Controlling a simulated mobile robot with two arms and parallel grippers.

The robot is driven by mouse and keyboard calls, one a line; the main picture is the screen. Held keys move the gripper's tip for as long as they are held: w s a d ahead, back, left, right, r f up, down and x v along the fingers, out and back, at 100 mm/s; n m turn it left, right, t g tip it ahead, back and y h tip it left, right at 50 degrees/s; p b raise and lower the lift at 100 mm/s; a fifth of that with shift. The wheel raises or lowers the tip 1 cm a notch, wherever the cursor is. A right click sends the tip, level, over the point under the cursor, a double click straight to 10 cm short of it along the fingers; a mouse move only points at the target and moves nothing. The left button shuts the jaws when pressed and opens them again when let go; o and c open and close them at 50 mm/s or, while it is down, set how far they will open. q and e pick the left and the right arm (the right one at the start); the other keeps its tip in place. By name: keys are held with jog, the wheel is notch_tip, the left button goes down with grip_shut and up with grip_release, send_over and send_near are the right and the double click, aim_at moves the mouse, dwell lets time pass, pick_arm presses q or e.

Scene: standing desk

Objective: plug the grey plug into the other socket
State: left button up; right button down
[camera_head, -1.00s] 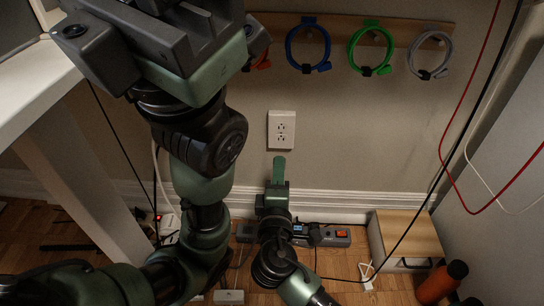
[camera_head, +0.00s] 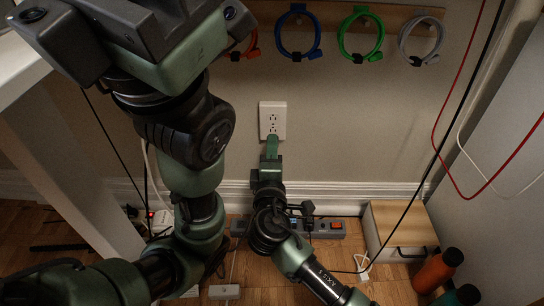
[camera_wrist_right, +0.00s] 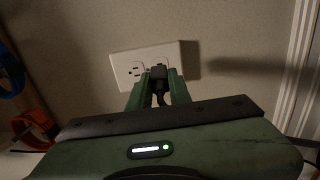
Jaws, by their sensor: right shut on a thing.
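A white wall outlet (camera_head: 272,112) has two sockets, one above the other in the head view. My right gripper (camera_head: 271,140) reaches the outlet's lower edge, at the lower socket. In the right wrist view, my right gripper (camera_wrist_right: 160,80) is shut on a dark grey plug (camera_wrist_right: 158,73). The plug is at the right-hand socket there, and its cord comes back between the fingers. Whether its prongs are in is hidden. The other socket (camera_wrist_right: 135,71) is bare. My left arm fills the left of the head view; its gripper's fingers do not show.
A power strip (camera_head: 326,228) lies on the floor by the baseboard. A wooden-topped box (camera_head: 403,228) and orange bottle (camera_head: 436,272) stand at right. Blue (camera_head: 300,34), green (camera_head: 360,36) and grey (camera_head: 421,42) cables hang above. A white desk leg (camera_head: 70,165) is at left.

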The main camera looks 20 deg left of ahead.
jog(key=shift+w+a, duration=0.1)
jog(key=shift+w, duration=0.3)
dwell(1.6)
jog(key=shift+b+x, duration=0.35)
jog(key=shift+x, duration=0.85)
jog(key=c, duration=1.2)
grip_release()
jog(key=shift+c, duration=0.2)
